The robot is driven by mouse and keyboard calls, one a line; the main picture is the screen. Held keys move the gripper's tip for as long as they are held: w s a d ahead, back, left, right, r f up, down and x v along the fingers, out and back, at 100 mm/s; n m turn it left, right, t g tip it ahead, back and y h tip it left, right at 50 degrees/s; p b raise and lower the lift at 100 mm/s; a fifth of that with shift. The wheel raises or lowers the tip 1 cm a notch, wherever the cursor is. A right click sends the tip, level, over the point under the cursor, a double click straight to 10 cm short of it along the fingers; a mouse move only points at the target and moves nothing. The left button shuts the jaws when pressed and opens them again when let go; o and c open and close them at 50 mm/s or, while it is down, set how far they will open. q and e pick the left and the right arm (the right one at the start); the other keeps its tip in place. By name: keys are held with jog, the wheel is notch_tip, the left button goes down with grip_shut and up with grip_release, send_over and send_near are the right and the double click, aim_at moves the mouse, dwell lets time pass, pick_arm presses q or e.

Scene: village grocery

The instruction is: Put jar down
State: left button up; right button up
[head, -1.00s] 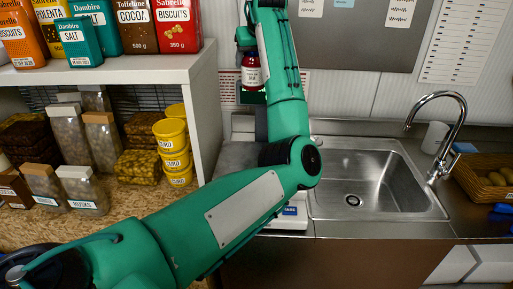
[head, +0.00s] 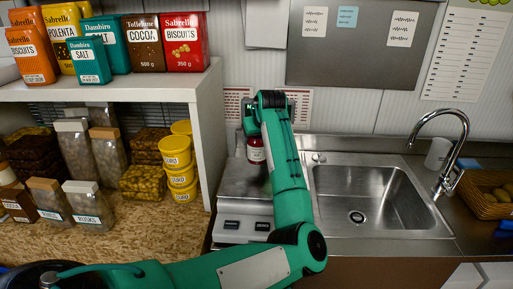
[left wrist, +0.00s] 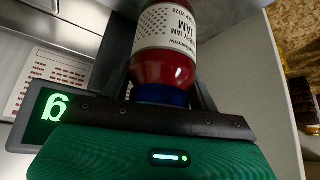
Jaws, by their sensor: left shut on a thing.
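The jam jar (head: 256,154) is red with a white label, and shows over the steel weighing scale (head: 243,184) left of the sink. In the left wrist view the jar (left wrist: 165,65) has its blue lid end toward my left gripper (left wrist: 165,97). The gripper is shut on the jar at that end, with a dark finger on each side. In the head view my green forearm and wrist hide the fingers and part of the jar. I cannot tell whether the jar's base touches the scale. My right gripper is not in view.
A steel sink (head: 365,195) with a tap (head: 450,150) lies right of the scale. A white shelf unit (head: 208,135) with packets and yellow tubs (head: 178,165) stands close on the left. The scale's green display (left wrist: 45,108) is close to the gripper. A wicker basket (head: 490,195) is far right.

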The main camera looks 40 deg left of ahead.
aim_at(256, 148)
pick_arm(q)
jog(key=shift+f, duration=0.45)
notch_tip(256, 148, down, 4)
jog(key=shift+r+p, duration=0.2)
jog(key=shift+p, duration=0.15)
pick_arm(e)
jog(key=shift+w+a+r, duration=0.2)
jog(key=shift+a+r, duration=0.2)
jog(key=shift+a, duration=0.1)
pick_arm(q)
jog(key=o, duration=1.4)
jog(key=shift+f, duration=0.15)
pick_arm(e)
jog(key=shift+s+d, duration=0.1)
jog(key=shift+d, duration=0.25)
